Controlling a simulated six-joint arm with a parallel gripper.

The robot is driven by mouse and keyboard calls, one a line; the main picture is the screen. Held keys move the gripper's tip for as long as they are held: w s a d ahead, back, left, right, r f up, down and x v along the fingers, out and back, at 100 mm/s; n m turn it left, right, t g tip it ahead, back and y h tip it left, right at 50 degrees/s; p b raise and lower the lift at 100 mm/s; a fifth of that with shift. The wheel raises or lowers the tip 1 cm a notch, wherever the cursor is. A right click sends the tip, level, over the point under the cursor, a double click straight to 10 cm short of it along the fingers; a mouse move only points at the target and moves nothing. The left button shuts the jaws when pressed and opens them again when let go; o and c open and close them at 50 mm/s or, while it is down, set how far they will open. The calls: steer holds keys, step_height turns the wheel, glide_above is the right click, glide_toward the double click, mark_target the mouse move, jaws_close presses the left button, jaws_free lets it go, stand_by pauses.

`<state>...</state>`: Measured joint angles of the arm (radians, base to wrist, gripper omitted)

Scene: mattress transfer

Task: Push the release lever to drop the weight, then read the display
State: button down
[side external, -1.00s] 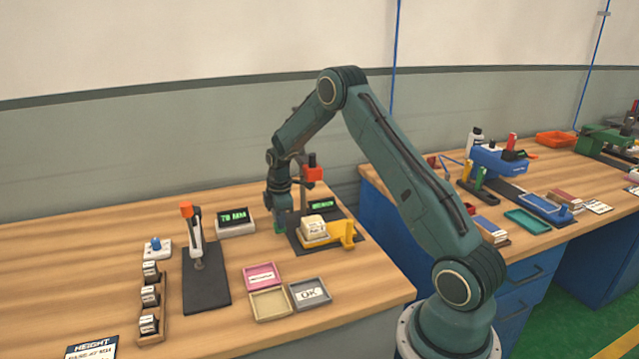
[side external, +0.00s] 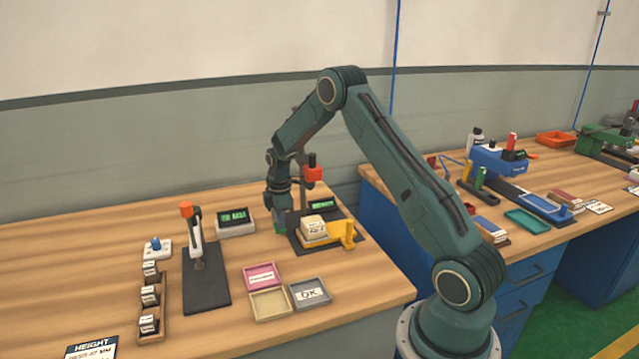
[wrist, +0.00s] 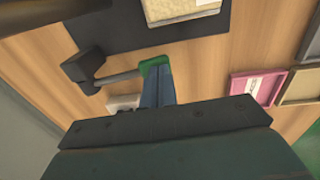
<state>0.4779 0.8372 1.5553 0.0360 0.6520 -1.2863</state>
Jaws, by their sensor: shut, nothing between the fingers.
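My gripper (side external: 280,228) points down at the left edge of the dark test stand (side external: 345,236). In the wrist view, its shut blue fingers with green tips (wrist: 157,80) hold nothing. The tips are by the end of a dark rod with a black block (wrist: 85,66), possibly the release lever; I cannot tell if they touch. The red-orange weight with a black top (side external: 313,174) is up above the stand. A cream block (side external: 312,226) sits below it beside a yellow fixture (side external: 347,236). A small green-lit display (side external: 320,205) stands behind; its text is too small to read.
Left of the stand is another lit display box (side external: 236,222). Also there are an orange-topped lever device (side external: 194,235), a blue-knob box (side external: 157,248) and a wooden rack (side external: 152,305). Pink (side external: 262,276), tan (side external: 270,304) and grey (side external: 310,293) trays lie in front.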

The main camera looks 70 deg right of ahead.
steer(key=shift+s+a+f, duration=0.2)
steer(key=shift+f, duration=0.1)
step_height(320, 180, up, 9)
stand_by(0.6)
steer(key=shift+f, duration=0.15)
steer(key=shift+d+f, duration=0.1)
steer(key=shift+f, duration=1.85)
steer(key=shift+w+d+r+g+y, duration=0.4)
steer(key=shift+w+d+r+y, duration=0.1)
steer(key=shift+w+r, duration=0.15)
steer(key=shift+w+d+r+g+y, duration=0.3)
steer(key=shift+d+r+g+y, duration=0.1)
steer(key=shift+r+g, duration=0.15)
step_height(320, 180, up, 6)
steer(key=shift+w+d, duration=0.25)
